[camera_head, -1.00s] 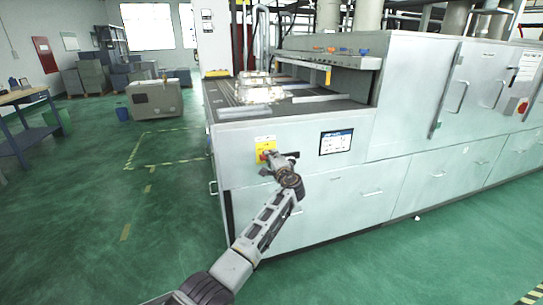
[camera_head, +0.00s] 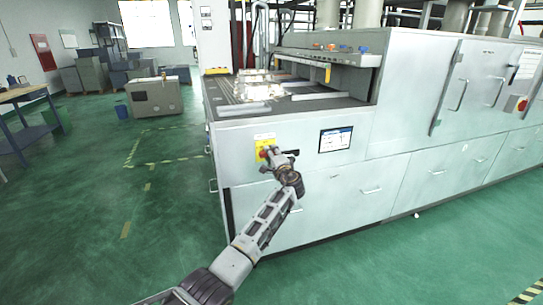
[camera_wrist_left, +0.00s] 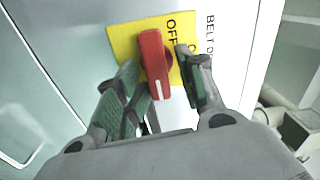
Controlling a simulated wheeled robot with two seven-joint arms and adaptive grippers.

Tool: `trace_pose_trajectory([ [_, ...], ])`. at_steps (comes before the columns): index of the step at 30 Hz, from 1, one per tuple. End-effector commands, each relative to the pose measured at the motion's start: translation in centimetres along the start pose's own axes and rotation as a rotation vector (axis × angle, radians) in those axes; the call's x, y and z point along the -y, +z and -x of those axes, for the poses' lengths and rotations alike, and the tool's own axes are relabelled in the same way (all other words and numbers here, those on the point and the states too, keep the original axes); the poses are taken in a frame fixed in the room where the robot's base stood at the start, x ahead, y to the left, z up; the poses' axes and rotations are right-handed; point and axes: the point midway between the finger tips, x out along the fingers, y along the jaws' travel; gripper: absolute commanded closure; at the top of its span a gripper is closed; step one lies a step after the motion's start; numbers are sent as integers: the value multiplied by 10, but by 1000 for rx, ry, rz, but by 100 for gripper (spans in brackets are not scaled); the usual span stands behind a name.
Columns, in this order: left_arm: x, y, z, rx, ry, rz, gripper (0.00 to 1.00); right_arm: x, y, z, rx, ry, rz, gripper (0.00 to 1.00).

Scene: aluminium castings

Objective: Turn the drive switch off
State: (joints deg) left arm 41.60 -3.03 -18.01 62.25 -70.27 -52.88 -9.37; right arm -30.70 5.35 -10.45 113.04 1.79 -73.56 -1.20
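The drive switch is a red rotary handle (camera_wrist_left: 154,64) on a yellow plate (camera_wrist_left: 125,40), with a white mark at the handle's lower end in the left wrist view. "OFF" is printed beside it; another label is partly hidden by a finger. In the head view the yellow plate (camera_head: 259,143) is on the front of the pale machine. My left gripper (camera_wrist_left: 168,90) is open, with one finger on each side of the red handle. I cannot tell whether either finger touches it. In the head view this gripper (camera_head: 273,157) is at the plate. My right gripper is out of view.
A display screen (camera_head: 335,139) is right of the switch on the same panel. Shiny castings (camera_head: 252,90) lie on the belt above. Another red switch (camera_head: 521,104) is at the far right. Green floor (camera_head: 110,220) is open to the left.

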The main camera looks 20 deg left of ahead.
Motion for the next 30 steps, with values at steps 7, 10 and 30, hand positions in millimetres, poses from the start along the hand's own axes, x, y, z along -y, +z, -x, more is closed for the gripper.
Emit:
trace_pose_trajectory([
  [7,-3,0,4,0,4,-2,59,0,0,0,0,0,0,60],
  [10,-3,0,9,0,4,-1,59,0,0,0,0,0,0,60],
  [30,-1,0,61,-1,1,1,59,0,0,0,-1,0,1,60],
])
